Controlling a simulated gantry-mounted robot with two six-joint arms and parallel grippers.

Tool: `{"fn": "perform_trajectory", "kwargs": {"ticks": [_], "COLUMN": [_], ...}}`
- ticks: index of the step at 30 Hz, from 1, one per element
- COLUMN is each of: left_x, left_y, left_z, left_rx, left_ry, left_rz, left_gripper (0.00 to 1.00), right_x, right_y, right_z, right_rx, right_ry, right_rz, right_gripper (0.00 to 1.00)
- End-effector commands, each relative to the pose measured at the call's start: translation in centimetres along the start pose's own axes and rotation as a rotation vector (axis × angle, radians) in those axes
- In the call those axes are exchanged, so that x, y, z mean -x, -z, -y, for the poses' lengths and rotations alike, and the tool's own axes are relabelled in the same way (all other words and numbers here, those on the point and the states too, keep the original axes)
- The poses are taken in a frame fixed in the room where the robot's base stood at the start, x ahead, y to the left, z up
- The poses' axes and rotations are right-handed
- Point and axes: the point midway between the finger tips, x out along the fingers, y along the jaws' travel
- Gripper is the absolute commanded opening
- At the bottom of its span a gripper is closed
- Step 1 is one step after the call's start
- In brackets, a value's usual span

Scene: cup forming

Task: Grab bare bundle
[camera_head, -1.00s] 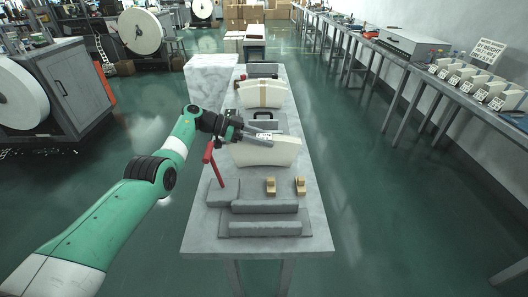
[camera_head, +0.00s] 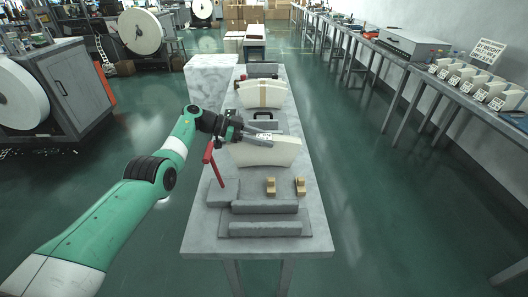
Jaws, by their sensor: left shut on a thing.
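The bare bundle (camera_head: 268,154) is a pale cream, slightly curved stack with no band around it. It lies across the middle of the long grey table (camera_head: 318,222). My left gripper (camera_head: 262,139) reaches in from the left and is shut on the bundle's upper edge. The fingers hide part of that edge, and I cannot tell whether the bundle is clear of the table. My right gripper is not in view.
A red-handled lever (camera_head: 208,153) stands just left of the bundle. Two small brass-coloured blocks (camera_head: 271,186) and grey stepped fixtures (camera_head: 265,229) lie nearer. Farther back are a grey fixture with a black handle (camera_head: 263,116) and a banded bundle (camera_head: 273,95).

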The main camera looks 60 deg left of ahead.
Motion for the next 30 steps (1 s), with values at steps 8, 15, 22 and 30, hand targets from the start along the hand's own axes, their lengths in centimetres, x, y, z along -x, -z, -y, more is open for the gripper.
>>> {"fn": "perform_trajectory", "kwargs": {"ticks": [8, 15, 22, 30], "left_x": [0.1, 0.7, 2.5, 3.5], "left_y": [0.1, 1.8, 6.8, 9.6], "left_z": [0.0, 0.0, 0.1, 0.0], "left_rx": [-0.002, -0.003, -0.006, -0.002], "left_ry": [0.001, 0.001, 0.002, 0.001], "left_rz": [-0.002, -0.002, -0.002, -0.002], "left_gripper": [0.00, 0.00, 0.00, 0.00], "right_x": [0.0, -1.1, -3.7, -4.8], "right_y": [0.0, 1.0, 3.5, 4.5], "right_z": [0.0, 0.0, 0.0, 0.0], "right_rx": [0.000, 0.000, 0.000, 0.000], "right_ry": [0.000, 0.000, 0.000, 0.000], "right_rz": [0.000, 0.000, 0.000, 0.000], "right_gripper": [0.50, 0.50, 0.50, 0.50]}}
